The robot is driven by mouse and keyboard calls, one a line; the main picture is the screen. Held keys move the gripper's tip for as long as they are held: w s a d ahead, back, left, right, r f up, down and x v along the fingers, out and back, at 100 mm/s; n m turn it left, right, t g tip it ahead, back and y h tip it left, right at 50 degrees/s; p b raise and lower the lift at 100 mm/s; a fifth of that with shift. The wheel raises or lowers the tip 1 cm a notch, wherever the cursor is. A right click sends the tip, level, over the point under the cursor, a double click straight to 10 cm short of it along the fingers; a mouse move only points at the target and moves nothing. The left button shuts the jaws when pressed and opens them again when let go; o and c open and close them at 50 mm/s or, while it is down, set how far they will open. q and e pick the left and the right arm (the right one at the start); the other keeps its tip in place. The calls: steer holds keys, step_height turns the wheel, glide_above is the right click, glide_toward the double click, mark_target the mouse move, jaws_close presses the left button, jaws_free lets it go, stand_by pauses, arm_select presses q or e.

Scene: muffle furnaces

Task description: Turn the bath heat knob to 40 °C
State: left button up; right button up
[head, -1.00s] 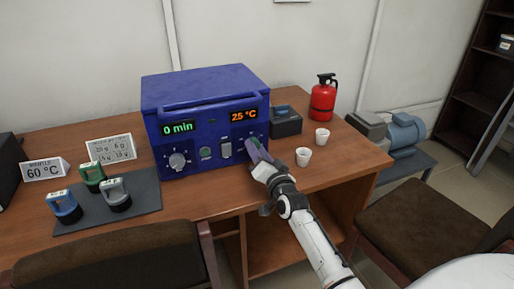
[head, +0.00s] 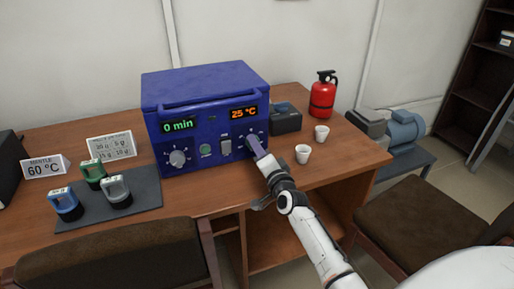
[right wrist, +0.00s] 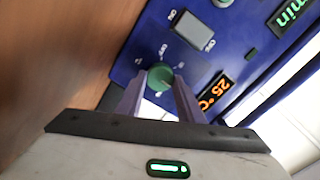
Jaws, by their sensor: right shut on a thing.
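The blue bath unit (head: 205,95) stands on the wooden desk. Its orange display (head: 244,113) reads 25 °C and its green display (head: 178,127) reads 0 min. The round green heat knob (right wrist: 160,76) sits on the panel by the 25 °C display in the right wrist view, with a printed scale around it. My right gripper (right wrist: 160,88) has its purple fingers on both sides of this knob and is shut on it. In the head view my right gripper (head: 254,147) hides most of the knob. My left gripper is not in view.
Two white cups (head: 303,154) stand right of my arm. Weights on a dark mat (head: 145,185) and a 60 °C sign (head: 43,168) are at left.

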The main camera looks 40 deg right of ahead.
steer(key=o, duration=1.1)
steer(key=v, duration=1)
steer(key=shift+s+p, duration=0.2)
steer(key=shift+p, duration=0.2)
